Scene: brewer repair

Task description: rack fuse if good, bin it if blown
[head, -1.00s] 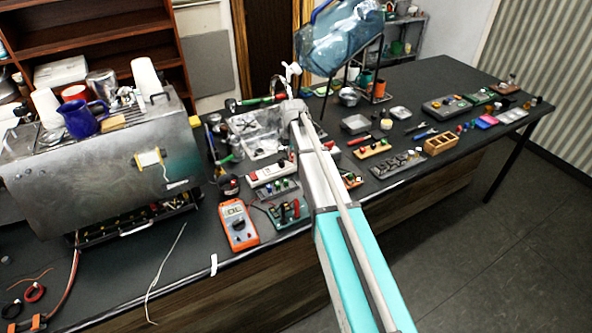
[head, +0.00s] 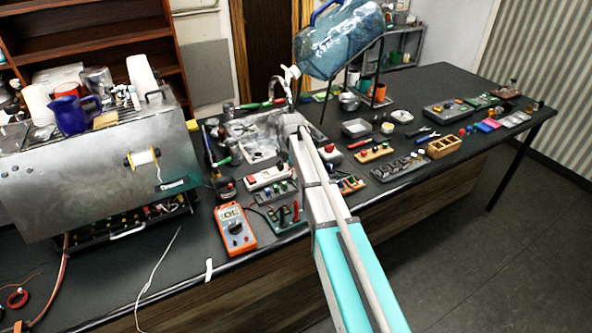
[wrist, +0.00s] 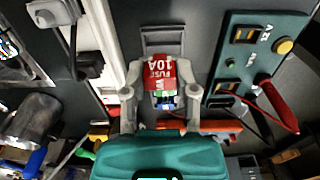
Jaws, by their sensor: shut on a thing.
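In the wrist view, my gripper (wrist: 162,92) is shut on a red fuse (wrist: 160,70) with white lettering that reads FUSE and 10A. One finger is on each side of it. A grey slotted piece (wrist: 162,38) lies just beyond the fuse; I cannot tell if they touch. A green panel (wrist: 236,58) with a yellow button and a red-handled lead (wrist: 280,106) is to the right. I cannot identify the rack or bin.
A steel brewer (head: 90,185) stands at left. A white power strip (head: 268,177) lies left of my arm. To the right are a dark tray (head: 400,167), a wooden compartment box (head: 443,147) and small parts.

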